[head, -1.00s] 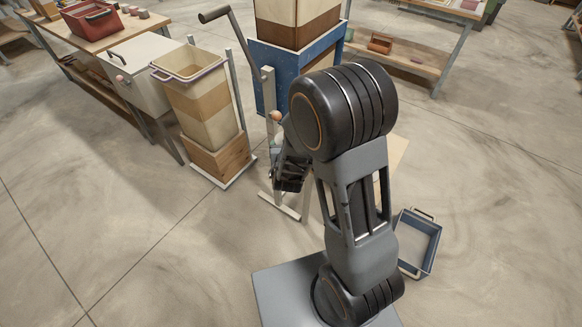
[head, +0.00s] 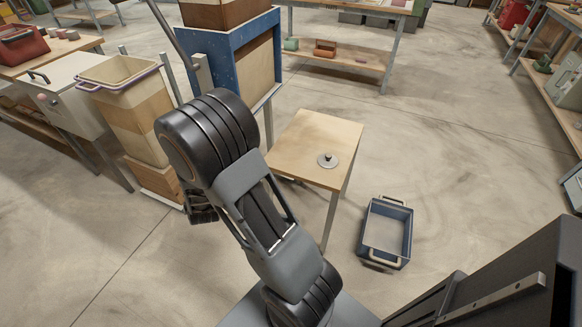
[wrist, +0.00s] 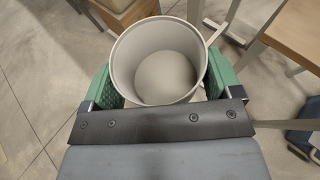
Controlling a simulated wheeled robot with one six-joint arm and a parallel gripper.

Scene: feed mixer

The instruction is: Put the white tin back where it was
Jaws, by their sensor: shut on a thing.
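The white tin (wrist: 127,72) sits between the green-padded fingers of my gripper (wrist: 160,80) in the wrist view. The gripper is shut on the tin's sides. I look down into its open top, and the inside appears empty. In the head view my gripper (head: 202,212) is mostly hidden behind my arm, and I cannot make out the tin there.
A blue tray (head: 385,233) lies on the floor. A tall bin (head: 130,110) and blue-framed mixer (head: 262,65) stand left and behind.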

